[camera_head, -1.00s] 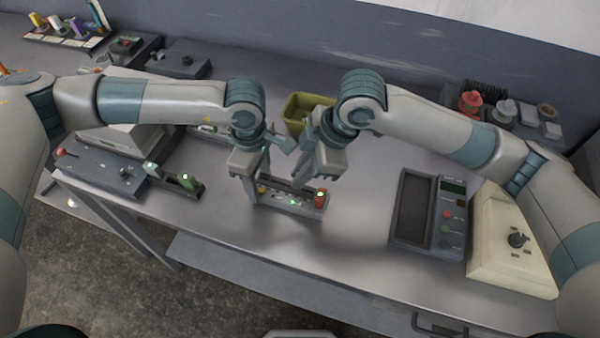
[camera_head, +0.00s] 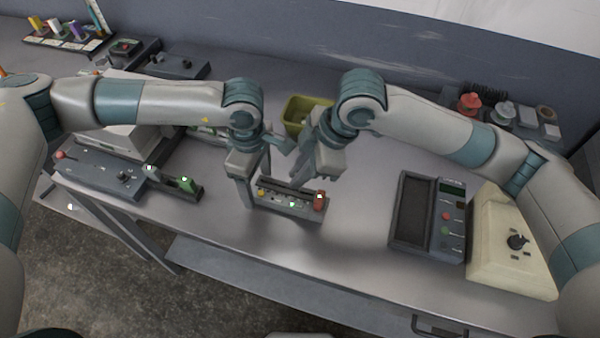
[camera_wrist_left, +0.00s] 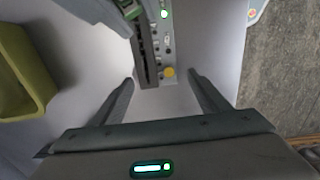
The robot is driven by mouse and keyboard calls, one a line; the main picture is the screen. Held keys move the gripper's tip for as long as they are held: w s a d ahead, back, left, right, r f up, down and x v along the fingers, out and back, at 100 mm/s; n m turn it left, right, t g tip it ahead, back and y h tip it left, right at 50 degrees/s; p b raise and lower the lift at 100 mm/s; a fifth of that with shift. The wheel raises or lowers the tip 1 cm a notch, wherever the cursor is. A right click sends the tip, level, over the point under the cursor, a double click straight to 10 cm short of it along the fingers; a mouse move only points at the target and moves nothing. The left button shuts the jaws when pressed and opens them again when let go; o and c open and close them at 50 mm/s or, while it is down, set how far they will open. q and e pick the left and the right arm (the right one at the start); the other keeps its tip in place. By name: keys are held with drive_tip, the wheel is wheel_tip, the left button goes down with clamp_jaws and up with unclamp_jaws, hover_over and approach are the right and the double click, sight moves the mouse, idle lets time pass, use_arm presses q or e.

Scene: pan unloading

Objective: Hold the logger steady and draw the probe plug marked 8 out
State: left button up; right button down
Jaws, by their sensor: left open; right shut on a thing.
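The logger (camera_head: 282,203), a narrow grey strip with a dark slot, a yellow button and a lit green lamp, lies near the table's front edge. It also shows in the left wrist view (camera_wrist_left: 167,50). My left gripper (camera_head: 251,200) is open at the logger's left end; in its wrist view the fingers (camera_wrist_left: 165,85) stand apart, near the yellow-button end. My right gripper (camera_head: 301,182) is over the logger, shut on what appears to be a probe plug, mostly hidden by the fingers. I cannot read its number. A red part (camera_head: 319,201) stands at the logger's right end.
A yellow-green bin (camera_head: 298,112) stands behind my grippers. A grey device with a dark tray (camera_head: 413,210) and a cream box (camera_head: 505,245) are to the right. A dark unit with green-lit parts (camera_head: 175,185) lies to the left. The table between logger and grey device is clear.

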use_arm(q)
wheel_tip(320, 180, up, 12)
drive_tip(key=shift+f, duration=0.2)
drive_tip(key=shift+d, duration=0.1)
idle(0.8)
